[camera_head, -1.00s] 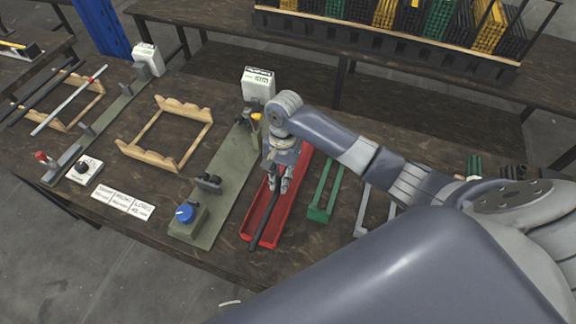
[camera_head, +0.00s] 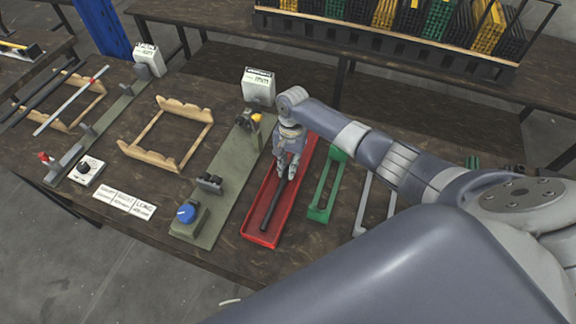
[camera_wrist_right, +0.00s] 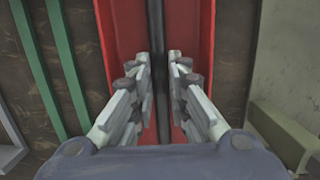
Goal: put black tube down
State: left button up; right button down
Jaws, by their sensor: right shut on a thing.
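The black tube (camera_head: 272,209) lies lengthwise along the long red tray (camera_head: 257,228), its near end inside the tray's near end. My right gripper (camera_head: 287,174) is over the tray, pointing down, with its fingers shut on the tube partway along it. In the right wrist view the tube (camera_wrist_right: 155,22) runs between the two fingers (camera_wrist_right: 161,62) with the red tray (camera_wrist_right: 192,30) beneath. Whether the tube rests on the tray floor I cannot tell. Its far part is hidden behind my gripper in the head view. My left gripper is out of view.
A press fixture with a blue knob (camera_head: 187,212) stands just left of the tray. A wooden rack (camera_head: 147,155) stands further left, with white labels (camera_head: 124,204) in front. A white box (camera_head: 258,87) stands behind.

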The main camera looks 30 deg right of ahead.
jog(key=shift+f, duration=0.1)
jog(key=c, duration=1.5)
grip_release()
jog(key=shift+c, duration=0.2)
notch_tip(320, 180, up, 12)
jog(key=w+d+b, duration=0.1)
jog(key=shift+d, duration=0.15)
